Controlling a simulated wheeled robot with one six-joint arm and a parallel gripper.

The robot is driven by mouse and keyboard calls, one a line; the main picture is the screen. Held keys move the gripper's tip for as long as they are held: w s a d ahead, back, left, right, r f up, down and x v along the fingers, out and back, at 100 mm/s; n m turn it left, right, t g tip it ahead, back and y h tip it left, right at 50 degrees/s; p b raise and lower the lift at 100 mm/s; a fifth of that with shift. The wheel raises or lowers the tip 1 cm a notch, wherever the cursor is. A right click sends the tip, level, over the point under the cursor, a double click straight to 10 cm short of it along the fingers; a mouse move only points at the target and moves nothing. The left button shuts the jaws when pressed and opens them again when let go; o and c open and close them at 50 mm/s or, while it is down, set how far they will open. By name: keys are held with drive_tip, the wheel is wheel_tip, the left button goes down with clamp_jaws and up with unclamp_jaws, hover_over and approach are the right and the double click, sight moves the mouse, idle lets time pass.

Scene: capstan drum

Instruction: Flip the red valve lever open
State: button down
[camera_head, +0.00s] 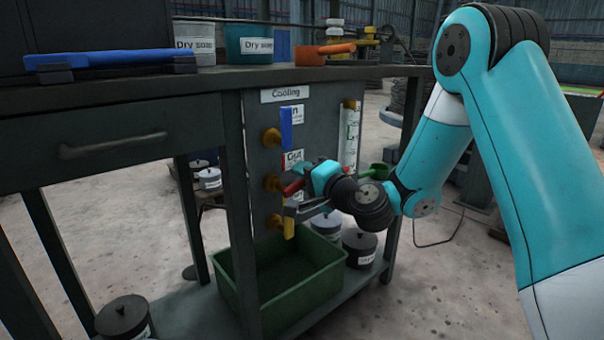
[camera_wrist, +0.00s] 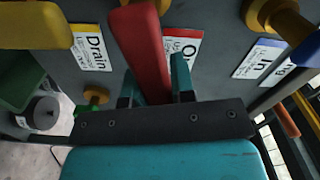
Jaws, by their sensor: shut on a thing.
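The red valve lever (camera_wrist: 143,50) runs between the two fingers of my gripper (camera_wrist: 154,88) in the wrist view, with a finger close on each side. In the head view the red lever (camera_head: 291,188) shows beside my gripper (camera_head: 303,182), at the middle valve of the panel. It slants out from its brass valve (camera_head: 270,183) and is partly covered by the gripper. My gripper is shut on the lever.
The blue lever (camera_head: 286,129) is above and the yellow lever (camera_head: 289,228) below, both upright and close to my gripper. The panel (camera_head: 258,110) is marked "Cooling". A green bin (camera_head: 235,295) stands below.

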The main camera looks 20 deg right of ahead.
drive_tip(key=shift+d+f+m, duration=0.1)
drive_tip(key=shift+f+m, duration=0.3)
drive_tip(key=shift+m, duration=0.35)
drive_tip(key=shift+d+f+m, duration=0.1)
drive_tip(key=shift+f+m, duration=0.25)
drive_tip(key=shift+m, duration=0.4)
drive_tip(key=c, duration=1)
unclamp_jaws()
drive_tip(key=shift+f, duration=0.1)
drive_tip(key=shift+o, duration=0.2)
drive_tip(key=shift+a, duration=0.1)
